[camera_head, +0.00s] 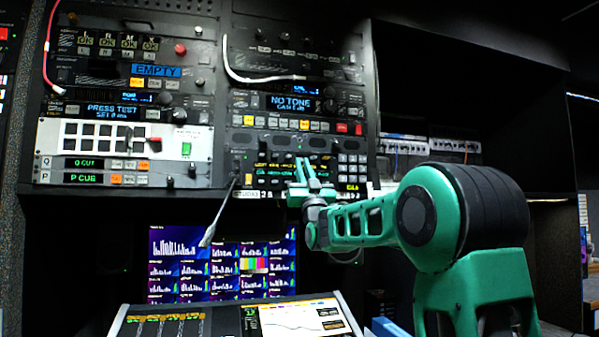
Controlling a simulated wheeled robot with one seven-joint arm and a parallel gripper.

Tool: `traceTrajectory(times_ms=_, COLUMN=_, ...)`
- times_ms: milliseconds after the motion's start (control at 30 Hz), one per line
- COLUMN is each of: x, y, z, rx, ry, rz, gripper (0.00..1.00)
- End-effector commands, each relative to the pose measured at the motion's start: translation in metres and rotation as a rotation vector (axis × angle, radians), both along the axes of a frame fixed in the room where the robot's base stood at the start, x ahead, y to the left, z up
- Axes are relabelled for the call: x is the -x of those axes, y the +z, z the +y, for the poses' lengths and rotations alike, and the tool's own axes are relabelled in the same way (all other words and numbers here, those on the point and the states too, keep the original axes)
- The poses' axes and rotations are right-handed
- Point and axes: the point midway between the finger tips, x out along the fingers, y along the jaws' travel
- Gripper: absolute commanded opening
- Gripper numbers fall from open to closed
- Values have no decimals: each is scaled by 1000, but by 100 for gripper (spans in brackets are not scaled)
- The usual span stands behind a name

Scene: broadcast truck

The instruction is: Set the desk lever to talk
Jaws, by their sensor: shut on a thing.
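My gripper (305,168) is at the front of the intercom-like panel (265,150) with yellow text and a keypad, in the middle of the rack. Its green fingers point up and away from me against this panel, just left of the keypad (350,172). The fingers are close together, shut on what seems to be the desk lever. The lever itself is hidden behind the fingers, so its position and any talk marking cannot be made out.
A grey gooseneck stalk (222,215) hangs down left of my gripper. Below are a multi-picture monitor (190,265) and a sloping console (180,322). A white cable (250,77) loops above. Open dark shelves lie to the right, behind my arm.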

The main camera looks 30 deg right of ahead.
Motion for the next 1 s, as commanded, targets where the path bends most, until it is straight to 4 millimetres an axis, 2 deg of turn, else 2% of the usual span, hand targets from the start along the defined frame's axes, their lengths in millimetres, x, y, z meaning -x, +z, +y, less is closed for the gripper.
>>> traceTrajectory(times_ms=167, x=-1, y=-2, z=2, rx=-2, ry=5, rz=4, gripper=0)
traceTrajectory(times_ms=200, x=-1, y=-2, z=2, rx=-2, ry=5, rz=4, gripper=14)
traceTrajectory(times_ms=267, x=-1, y=-2, z=2, rx=-2, ry=5, rz=5, gripper=28)
traceTrajectory(times_ms=300, x=-1, y=-2, z=2, rx=-1, ry=4, rz=5, gripper=30)
traceTrajectory(times_ms=667, x=3, y=-5, z=2, rx=0, ry=2, rz=4, gripper=30)
traceTrajectory(times_ms=767, x=11, y=-14, z=5, rx=-1, ry=2, rz=5, gripper=30)
traceTrajectory(times_ms=1000, x=39, y=-48, z=13, rx=-2, ry=4, rz=7, gripper=30)
